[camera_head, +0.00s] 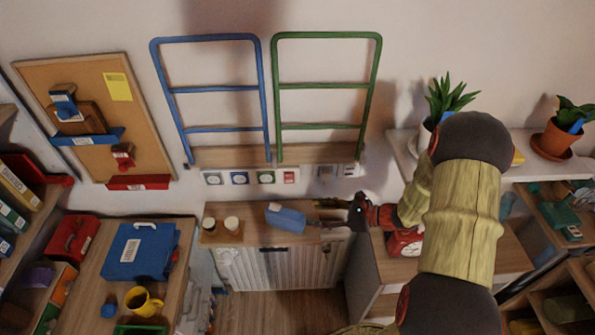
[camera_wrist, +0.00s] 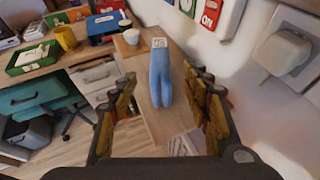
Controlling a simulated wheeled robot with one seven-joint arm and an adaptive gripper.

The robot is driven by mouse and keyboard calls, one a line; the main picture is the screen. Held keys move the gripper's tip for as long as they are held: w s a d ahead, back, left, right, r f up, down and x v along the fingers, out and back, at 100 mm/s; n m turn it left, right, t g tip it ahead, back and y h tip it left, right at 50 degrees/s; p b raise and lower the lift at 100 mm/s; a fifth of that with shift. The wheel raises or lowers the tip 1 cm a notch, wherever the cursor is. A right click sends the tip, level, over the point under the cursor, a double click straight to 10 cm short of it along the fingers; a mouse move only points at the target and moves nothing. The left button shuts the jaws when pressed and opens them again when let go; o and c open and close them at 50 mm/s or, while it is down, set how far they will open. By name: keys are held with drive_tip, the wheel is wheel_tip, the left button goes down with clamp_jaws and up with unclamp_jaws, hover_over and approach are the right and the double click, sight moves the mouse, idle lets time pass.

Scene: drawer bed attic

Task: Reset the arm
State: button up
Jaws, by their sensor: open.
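My gripper (camera_head: 326,215) is open at the end of my arm, which reaches in from the right. It is over the right part of a narrow wooden top (camera_head: 255,236), just right of a blue object (camera_head: 285,218) with a pale label. In the wrist view my two fingers stand apart, with the gap between them (camera_wrist: 163,92) empty near the palm. The blue object (camera_wrist: 160,72) lies ahead in line with this gap, on the wooden top (camera_wrist: 163,125). I see no finger pressing on it. Part of the wooden top is hidden by my gripper.
Two small cups (camera_head: 231,224) stand left of the blue object. A red clock-like item (camera_head: 404,242) is close under my arm. A potted plant (camera_head: 447,97) stands on the right shelf beside my arm. Blue (camera_head: 265,100) and green (camera_head: 375,95) rail frames are on the wall behind.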

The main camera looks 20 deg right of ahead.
drive_tip(key=s+a+n+g, duration=0.4)
drive_tip(key=s+n+g, duration=0.25)
drive_tip(key=s, duration=0.45)
drive_tip(key=s+r+n+g+h, duration=0.3)
drive_tip(key=s+r+n+h, duration=0.4)
drive_tip(key=n, duration=0.3)
drive_tip(key=s+a+r+n+t+h, duration=0.1)
drive_tip(key=r+n+t, duration=0.1)
drive_tip(key=r, duration=0.4)
drive_tip(key=s+a+r+n+t+h+b, duration=0.1)
drive_tip(key=r+n+t, duration=0.1)
drive_tip(key=r+n, duration=0.2)
drive_tip(key=s+a+r+n+t+h, duration=0.1)
drive_tip(key=a+r+n+t, duration=0.1)
drive_tip(key=r, duration=0.6)
drive_tip(key=shift+s+r+n, duration=0.3)
drive_tip(key=shift+r+n, duration=0.1)
drive_tip(key=shift+n, duration=0.35)
drive_tip(key=shift+o, duration=0.4)
drive_tip(key=shift+a, duration=0.1)
